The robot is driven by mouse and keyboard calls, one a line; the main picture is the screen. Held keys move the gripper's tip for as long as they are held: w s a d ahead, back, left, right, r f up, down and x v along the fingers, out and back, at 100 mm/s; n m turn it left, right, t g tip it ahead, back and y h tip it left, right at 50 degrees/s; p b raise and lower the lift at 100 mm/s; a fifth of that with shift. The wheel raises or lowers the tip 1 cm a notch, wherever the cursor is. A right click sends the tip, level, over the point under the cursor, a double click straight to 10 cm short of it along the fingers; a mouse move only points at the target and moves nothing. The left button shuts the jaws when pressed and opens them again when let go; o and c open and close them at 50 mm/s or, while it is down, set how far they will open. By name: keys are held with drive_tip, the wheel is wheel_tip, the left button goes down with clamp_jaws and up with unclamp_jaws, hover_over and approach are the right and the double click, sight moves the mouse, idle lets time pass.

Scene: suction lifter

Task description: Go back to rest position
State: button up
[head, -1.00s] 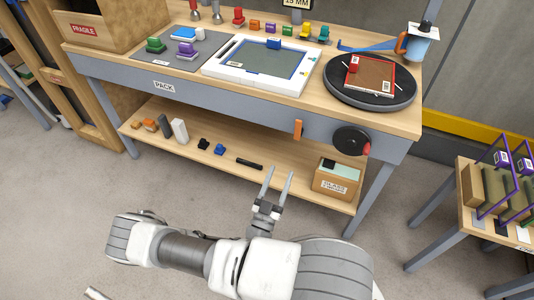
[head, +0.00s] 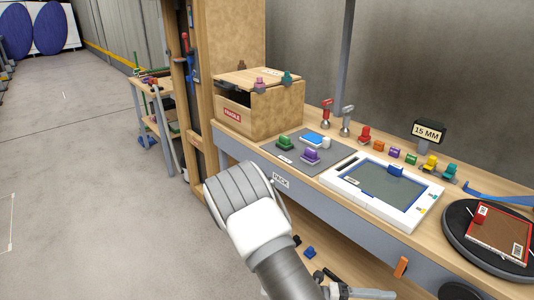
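My arm (head: 262,235) enters the head view at the bottom centre, in front of the bench's left half. Its grey banded joint and white link show, with a dark grey link running down out of the frame. My gripper's fingers cannot be made out; a pale part of my arm shows only in part at the bottom edge. Nothing held is visible.
The pack bench (head: 345,228) runs along the right, with a white framed tray (head: 340,185), small coloured clamps and a black turntable (head: 450,231). The floor (head: 85,170) at left is open.

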drive_tip(key=s+a+r+n+t+y+p, duration=0.2)
drive_tip(key=r+n+y, duration=0.4)
drive_tip(key=r+n, duration=0.5)
drive_tip(key=s+a+r+n+t+y+p, duration=0.3)
drive_tip(key=a+r+n+y, duration=0.2)
drive_tip(key=r+n, duration=0.6)
drive_tip(key=s+a+r+n+t+y+p, duration=0.2)
drive_tip(key=a+r+n+y, duration=0.2)
drive_tip(key=r+n, duration=0.7)
drive_tip(key=n+y, duration=0.1)
drive_tip(key=y, duration=0.1)
drive_tip(key=shift+s+a+r+n+y, duration=0.2)
drive_tip(key=shift+s+n+y, duration=0.1)
drive_tip(key=shift+n+y, duration=0.1)
